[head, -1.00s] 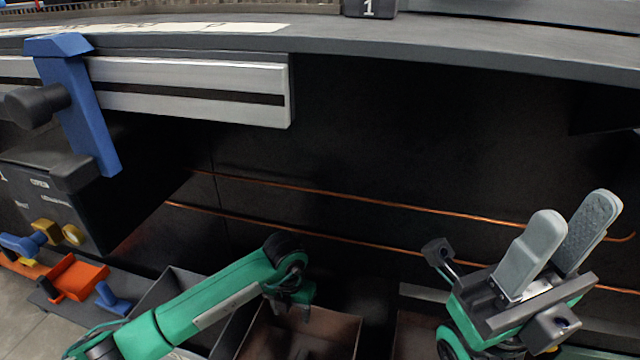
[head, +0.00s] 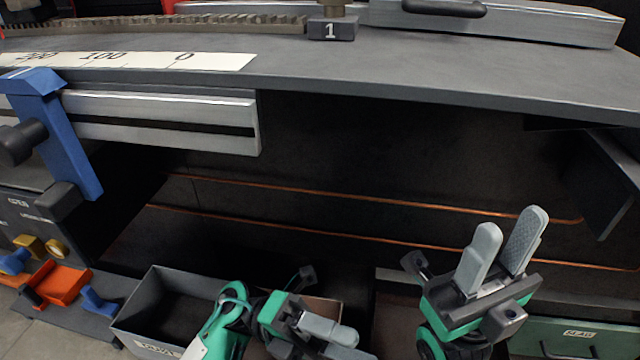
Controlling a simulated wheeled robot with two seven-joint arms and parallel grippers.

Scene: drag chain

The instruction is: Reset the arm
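My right gripper (head: 512,222) is in the lower right of the head view, with its two grey fingers pointing up. A narrow gap shows between the fingers and nothing is in it. It is in front of the dark space below the bench top. My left gripper (head: 345,343) is low in the middle, with its fingers pointing right and down. The fingers overlap in this view, so their gap is hard to judge. I see no object in it.
The grey bench top (head: 420,72) spans the view above both arms. A blue clamp (head: 62,135) holds the rail at left. An open grey bin (head: 150,300) is below.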

